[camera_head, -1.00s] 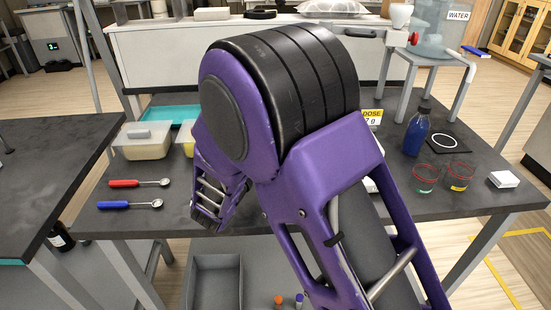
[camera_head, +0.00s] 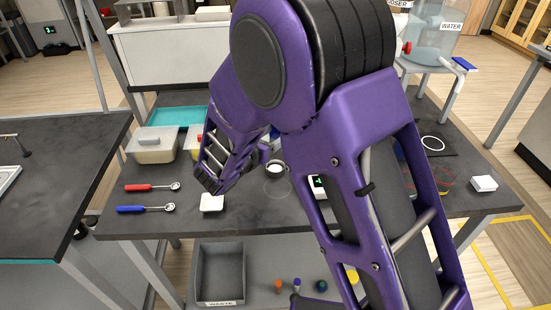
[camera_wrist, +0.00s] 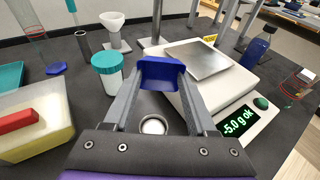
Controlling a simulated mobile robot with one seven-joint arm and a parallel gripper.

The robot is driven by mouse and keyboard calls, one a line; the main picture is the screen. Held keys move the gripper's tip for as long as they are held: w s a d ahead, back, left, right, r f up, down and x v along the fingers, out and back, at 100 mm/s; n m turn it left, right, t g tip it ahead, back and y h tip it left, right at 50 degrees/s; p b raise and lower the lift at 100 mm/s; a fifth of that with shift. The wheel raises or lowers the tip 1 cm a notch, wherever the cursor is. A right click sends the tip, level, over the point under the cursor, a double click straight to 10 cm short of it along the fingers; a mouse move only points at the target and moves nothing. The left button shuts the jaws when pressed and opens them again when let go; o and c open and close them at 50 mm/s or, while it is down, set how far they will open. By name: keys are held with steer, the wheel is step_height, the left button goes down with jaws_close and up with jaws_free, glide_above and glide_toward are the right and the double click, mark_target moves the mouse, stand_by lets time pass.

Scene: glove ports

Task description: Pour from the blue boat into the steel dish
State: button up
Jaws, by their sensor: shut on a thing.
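The blue boat (camera_wrist: 162,73) is between the fingertips of my gripper (camera_wrist: 160,88), which is shut on it, in the wrist view. The boat hangs above the table beside the scale; its contents do not show. A small round dish (camera_wrist: 153,125) with a pale inside, apparently the steel dish, lies lower between my fingers in the wrist view. A similar small round dish (camera_head: 277,166) shows beside my gripper in the head view.
The scale (camera_wrist: 238,112) reads -5.0 g ok, with a bare plate. A teal-lidded jar (camera_wrist: 107,68) and a white funnel (camera_wrist: 113,22) stand behind. A yellow-filled tub (camera_wrist: 35,125) is at left. Red and blue spoons (camera_head: 145,209) and a small white object (camera_head: 212,203) lie in front.

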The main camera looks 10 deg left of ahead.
steer(key=g, duration=0.1)
steer(key=w+g+y, duration=0.1)
steer(key=g, duration=0.1)
steer(key=r+g, duration=0.1)
steer(key=shift+w+d+g+y, duration=0.2)
steer(key=shift+w+g+y, duration=0.1)
steer(key=shift+g, duration=0.1)
steer(key=shift+w+d+f+g+y, duration=0.1)
steer(key=shift+w+g+y, duration=0.15)
steer(key=shift+g, duration=0.6)
steer(key=shift+w+d+g+y, duration=0.15)
steer(key=shift+g+y, duration=0.2)
steer(key=shift+g, duration=0.5)
